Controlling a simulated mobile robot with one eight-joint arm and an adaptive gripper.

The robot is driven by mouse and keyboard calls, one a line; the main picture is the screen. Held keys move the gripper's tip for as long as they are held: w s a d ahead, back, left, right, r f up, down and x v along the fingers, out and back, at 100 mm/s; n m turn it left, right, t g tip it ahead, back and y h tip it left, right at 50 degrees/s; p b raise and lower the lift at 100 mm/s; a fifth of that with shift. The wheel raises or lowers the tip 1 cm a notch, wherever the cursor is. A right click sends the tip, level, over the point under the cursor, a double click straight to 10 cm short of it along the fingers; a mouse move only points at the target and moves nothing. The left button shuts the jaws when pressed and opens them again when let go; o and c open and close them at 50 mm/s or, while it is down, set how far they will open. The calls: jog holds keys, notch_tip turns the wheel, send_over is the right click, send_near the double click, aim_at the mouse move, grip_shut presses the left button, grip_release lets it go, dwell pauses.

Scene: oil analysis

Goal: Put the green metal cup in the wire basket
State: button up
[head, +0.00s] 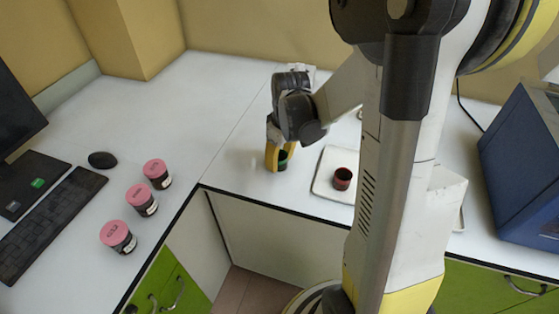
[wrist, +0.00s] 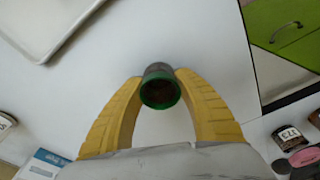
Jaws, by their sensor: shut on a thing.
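The green metal cup (head: 283,159) is grey outside with a green rim and a dark inside. My gripper (head: 277,158) is shut on it, with the yellow fingers on both sides. In the wrist view the cup (wrist: 160,92) sits between the fingertips (wrist: 158,78), its open mouth facing the camera. It is over the white counter near the front edge; I cannot tell whether it touches the counter. I see no wire basket in either view; my arm hides part of the counter on the right.
Several pink-lidded jars (head: 141,198), a mouse (head: 102,160) and a keyboard (head: 50,222) are on the left. A blue machine (head: 520,160) stands at right.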

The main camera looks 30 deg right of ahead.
jog(key=r+p, duration=0.1)
jog(key=r, duration=0.2)
jog(key=r+p, duration=0.1)
jog(key=shift+s+d+r+p, duration=0.15)
jog(key=shift+d+r+p, duration=0.1)
jog(key=shift+r+p, duration=0.15)
jog(key=s+d+r+p, duration=0.3)
jog(key=s+d+r, duration=0.2)
jog(key=d, duration=0.4)
jog(key=shift+s+d+r, duration=0.2)
jog(key=shift+d+r, duration=0.15)
jog(key=shift+r, duration=0.25)
